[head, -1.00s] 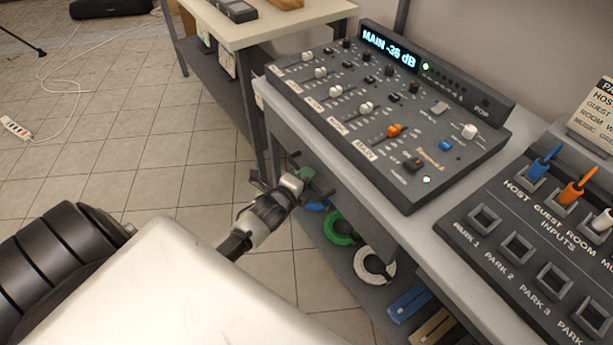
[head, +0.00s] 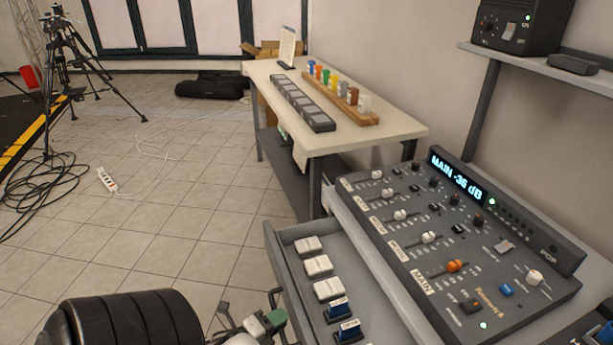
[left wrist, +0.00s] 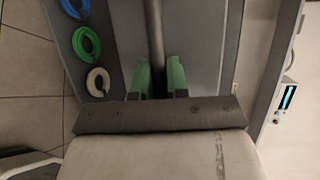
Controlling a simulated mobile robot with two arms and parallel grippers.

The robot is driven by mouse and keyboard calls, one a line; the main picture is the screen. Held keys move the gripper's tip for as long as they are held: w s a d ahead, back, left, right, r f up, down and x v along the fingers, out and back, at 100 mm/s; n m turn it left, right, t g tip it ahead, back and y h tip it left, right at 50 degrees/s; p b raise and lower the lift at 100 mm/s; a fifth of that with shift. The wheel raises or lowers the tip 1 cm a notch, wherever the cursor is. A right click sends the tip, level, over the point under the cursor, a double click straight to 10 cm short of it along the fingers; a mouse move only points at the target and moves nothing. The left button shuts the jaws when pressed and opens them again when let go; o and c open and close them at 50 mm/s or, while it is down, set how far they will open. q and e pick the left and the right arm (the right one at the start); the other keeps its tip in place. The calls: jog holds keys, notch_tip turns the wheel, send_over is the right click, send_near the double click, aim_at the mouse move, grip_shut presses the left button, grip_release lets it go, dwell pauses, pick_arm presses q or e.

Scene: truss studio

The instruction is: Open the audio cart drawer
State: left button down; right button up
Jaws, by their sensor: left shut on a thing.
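The audio cart drawer (head: 283,255) stands pulled out from under the mixer side of the cart in the head view. Inside it lie several white blocks (head: 318,265) and blue-topped pieces (head: 338,309). My left gripper (head: 275,318) is low at the drawer's front in the head view, partly cut off by the bottom edge. In the left wrist view its green fingers (left wrist: 160,78) are shut on a dark bar, the drawer handle (left wrist: 155,35). My right gripper is not in view.
The mixer (head: 455,240) sits on the cart top. A table (head: 400,135) with a wooden rack of coloured items stands behind. Coiled cables (left wrist: 87,43) lie beside the handle in the left wrist view. The tiled floor at left is mostly open, with a power strip (head: 107,180).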

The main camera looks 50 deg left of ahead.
pick_arm(q)
jog(key=s+a, duration=0.2)
jog(key=s, duration=0.4)
jog(key=shift+s+a, duration=0.2)
jog(key=shift+a, duration=0.1)
jog(key=c, duration=1.1)
grip_release()
jog(key=shift+c, duration=0.2)
jog(key=s+r, duration=0.2)
jog(key=s, duration=0.8)
jog(key=shift+s, duration=0.3)
